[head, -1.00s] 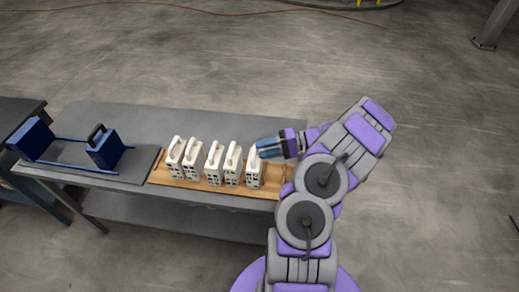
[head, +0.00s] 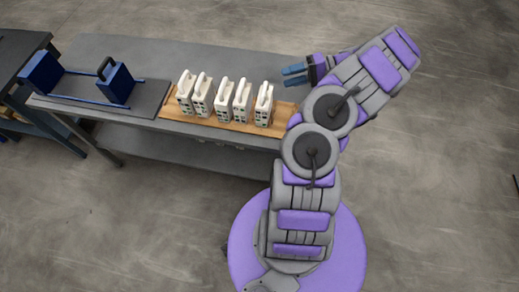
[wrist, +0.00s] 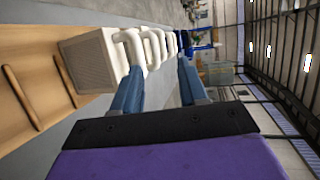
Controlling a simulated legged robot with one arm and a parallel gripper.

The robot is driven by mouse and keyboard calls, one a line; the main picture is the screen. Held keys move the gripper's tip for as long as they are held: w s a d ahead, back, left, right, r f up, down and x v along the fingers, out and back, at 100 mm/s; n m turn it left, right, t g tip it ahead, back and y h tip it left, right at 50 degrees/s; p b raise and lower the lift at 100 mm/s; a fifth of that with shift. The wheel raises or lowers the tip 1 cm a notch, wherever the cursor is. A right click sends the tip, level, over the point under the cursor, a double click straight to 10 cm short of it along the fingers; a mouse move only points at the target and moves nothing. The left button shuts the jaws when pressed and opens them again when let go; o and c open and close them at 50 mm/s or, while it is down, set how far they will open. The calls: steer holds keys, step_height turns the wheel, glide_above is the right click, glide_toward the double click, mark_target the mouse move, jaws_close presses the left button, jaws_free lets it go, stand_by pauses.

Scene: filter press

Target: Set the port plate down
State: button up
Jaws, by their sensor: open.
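Several white port plates with loop handles stand upright in a row on a wooden rack on the bench. The rightmost port plate (head: 264,105) is the nearest to my gripper (head: 294,76), which is open and empty behind it and to its right, apart from its handle in the head view. In the wrist view, a white plate (wrist: 92,60) stands just ahead, with its handle (wrist: 132,50) close to the blue fingers (wrist: 158,88). The other plates line up behind it. The wooden rack (head: 284,112) shows a bare end at the right.
A blue press frame (head: 62,84) with a black-handled blue block (head: 115,84) stands at the bench's left. A second dark table (head: 18,50) adjoins on the left. The grey bench top (head: 190,55) behind the rack is clear.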

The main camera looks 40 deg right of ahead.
steer(key=w+a+r+n+g, duration=0.2)
steer(key=a+r, duration=0.2)
steer(key=a, duration=0.3)
steer(key=w+a+r+n+g, duration=0.1)
steer(key=w+a+r+g, duration=0.1)
steer(key=a+r+g, duration=0.3)
steer(key=s+a+r+n+g+h, duration=0.2)
steer(key=s+a+r, duration=0.15)
steer(key=a, duration=0.65)
steer(key=s+a+r+n+g+h, duration=0.2)
steer(key=s+a+h, duration=0.15)
steer(key=a, duration=0.65)
steer(key=s+f+t+h, duration=0.1)
steer(key=s+h, duration=0.7)
steer(key=s, duration=1.1)
steer(key=shift+s+a+f, duration=0.25)
steer(key=shift+f, duration=0.1)
